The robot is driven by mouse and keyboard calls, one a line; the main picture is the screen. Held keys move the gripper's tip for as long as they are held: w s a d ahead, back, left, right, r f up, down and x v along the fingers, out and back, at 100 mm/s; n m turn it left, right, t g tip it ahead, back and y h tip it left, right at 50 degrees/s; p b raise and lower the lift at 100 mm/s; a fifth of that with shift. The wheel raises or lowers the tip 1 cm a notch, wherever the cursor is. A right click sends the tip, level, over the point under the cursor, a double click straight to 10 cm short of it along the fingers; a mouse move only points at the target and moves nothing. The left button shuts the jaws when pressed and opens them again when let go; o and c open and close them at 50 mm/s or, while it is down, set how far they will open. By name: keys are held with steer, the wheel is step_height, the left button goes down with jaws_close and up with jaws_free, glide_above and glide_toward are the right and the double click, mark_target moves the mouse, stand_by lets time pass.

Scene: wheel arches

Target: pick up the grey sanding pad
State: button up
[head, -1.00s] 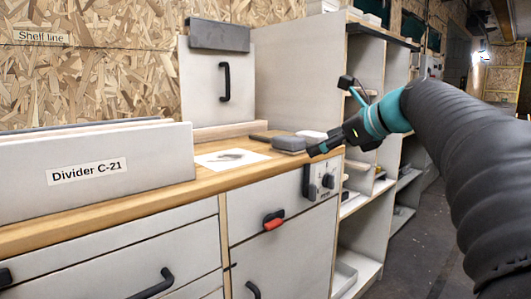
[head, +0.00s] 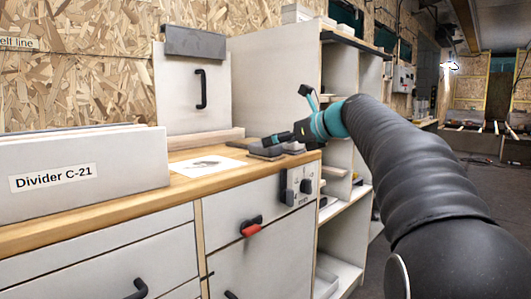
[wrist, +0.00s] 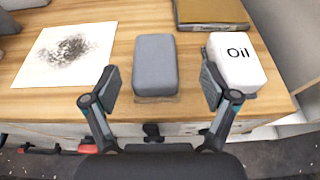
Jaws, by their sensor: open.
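The grey sanding pad (wrist: 155,64) lies flat on the wooden worktop near its front edge, with a thin brown layer showing at its near end. In the head view the pad (head: 264,153) is partly hidden by my gripper (head: 272,143). In the wrist view my gripper (wrist: 161,88) is open and empty. Its fingers are to the left and right of the pad's near end, with a gap on each side; I cannot tell their height above the worktop. The right fingertip overlaps the edge of a white block marked "Oil" (wrist: 238,68).
A sheet with a dark smudge (wrist: 70,50) lies left of the pad. A brown flat box (wrist: 212,12) is behind, to the right. A white panel (head: 195,90) and the "Divider C-21" board (head: 110,160) stand on the worktop. Open shelves are at the right.

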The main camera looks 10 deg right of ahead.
steer(key=x, duration=0.5)
steer(key=shift+s+a+b, duration=0.2)
steer(key=shift+a+b, duration=0.1)
steer(key=shift+b, duration=0.1)
steer(key=c, duration=1.3)
